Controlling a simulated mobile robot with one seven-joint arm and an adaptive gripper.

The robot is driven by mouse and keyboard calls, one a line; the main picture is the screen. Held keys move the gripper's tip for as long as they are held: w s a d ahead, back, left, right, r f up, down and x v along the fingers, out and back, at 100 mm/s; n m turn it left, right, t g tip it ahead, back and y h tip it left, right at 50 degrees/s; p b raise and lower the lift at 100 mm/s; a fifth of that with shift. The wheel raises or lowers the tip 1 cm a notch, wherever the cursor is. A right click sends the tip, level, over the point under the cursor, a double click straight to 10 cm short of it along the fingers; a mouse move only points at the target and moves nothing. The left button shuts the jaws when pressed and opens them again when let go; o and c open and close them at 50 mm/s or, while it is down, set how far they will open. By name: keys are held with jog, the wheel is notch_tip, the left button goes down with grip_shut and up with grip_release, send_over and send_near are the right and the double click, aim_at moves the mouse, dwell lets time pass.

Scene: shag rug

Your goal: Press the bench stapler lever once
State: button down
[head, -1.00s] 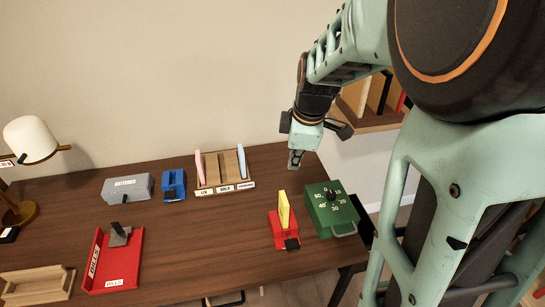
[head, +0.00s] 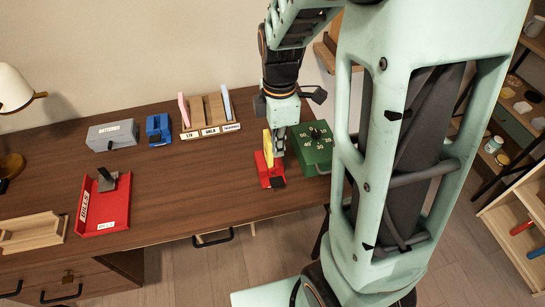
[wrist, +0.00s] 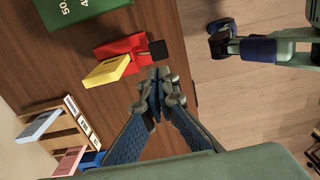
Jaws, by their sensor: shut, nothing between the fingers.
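The bench stapler appears to be the red device (head: 263,172) near the right front part of the desk, with a yellow upright lever (head: 267,146) and a black pad (head: 278,183) at its front end. In the wrist view its red body (wrist: 119,47), yellow lever (wrist: 107,72) and black pad (wrist: 158,50) all show. My gripper (head: 279,154) is shut and empty, pointing down just right of the yellow lever. In the wrist view the shut fingertips (wrist: 156,76) lie close beside the black pad; I cannot tell whether they touch anything.
A green timer box (head: 311,150) stands close right of the stapler. A file sorter (head: 207,112), a blue device (head: 158,129) and a grey box (head: 112,135) line the back. A red tray (head: 122,213) lies left. The desk's middle is clear.

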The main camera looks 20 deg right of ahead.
aim_at(277, 181)
notch_tip(277, 181, down, 12)
jog(key=shift+f+b, duration=0.2)
jog(key=shift+b, duration=0.1)
